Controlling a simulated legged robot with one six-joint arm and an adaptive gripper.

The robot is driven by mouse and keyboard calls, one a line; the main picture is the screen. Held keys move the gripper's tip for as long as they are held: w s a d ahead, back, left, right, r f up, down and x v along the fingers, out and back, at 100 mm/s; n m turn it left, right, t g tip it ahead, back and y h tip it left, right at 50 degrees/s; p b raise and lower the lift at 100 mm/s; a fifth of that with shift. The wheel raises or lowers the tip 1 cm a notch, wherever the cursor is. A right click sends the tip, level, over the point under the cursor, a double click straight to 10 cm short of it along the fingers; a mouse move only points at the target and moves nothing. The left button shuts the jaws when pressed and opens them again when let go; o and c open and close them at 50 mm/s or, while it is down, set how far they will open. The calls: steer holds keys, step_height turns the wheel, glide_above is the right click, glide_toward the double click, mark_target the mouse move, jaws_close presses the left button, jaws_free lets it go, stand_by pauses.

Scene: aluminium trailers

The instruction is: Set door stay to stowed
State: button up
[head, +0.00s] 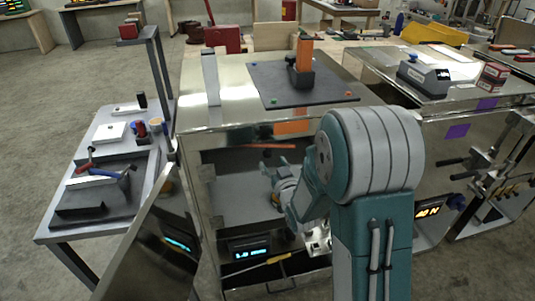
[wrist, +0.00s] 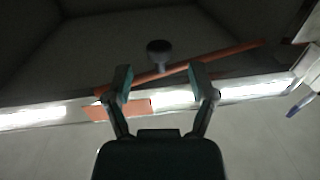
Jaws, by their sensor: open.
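The door stay seems to be the long orange-red bar (wrist: 225,54), which runs slanted across the wrist view. In the head view the bar (head: 270,146) lies just under the top edge of the open cabinet bay. My gripper (wrist: 162,88) is open, its two fingers spread to either side of the bar's lower middle part. Whether they touch the bar, I cannot tell. A dark round knob (wrist: 158,47) shows just beyond the bar. In the head view my gripper (head: 273,170) is in the bay mouth below the bar, its fingers small and unclear. The shiny door (head: 150,245) stands open at the left.
An orange patch (wrist: 115,111) is on the bright cabinet edge beside the bar. The cabinet top (head: 225,110) carries a dark plate (head: 325,88) with an orange upright. A grey side table (head: 60,225) with tools stands left. A lit display (head: 252,254) is at the bay bottom.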

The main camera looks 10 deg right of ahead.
mark_target(267, 154)
steer(key=w, duration=0.4)
steer(key=shift+w+a, duration=0.3)
steer(key=shift+w, duration=0.1)
jaws_close()
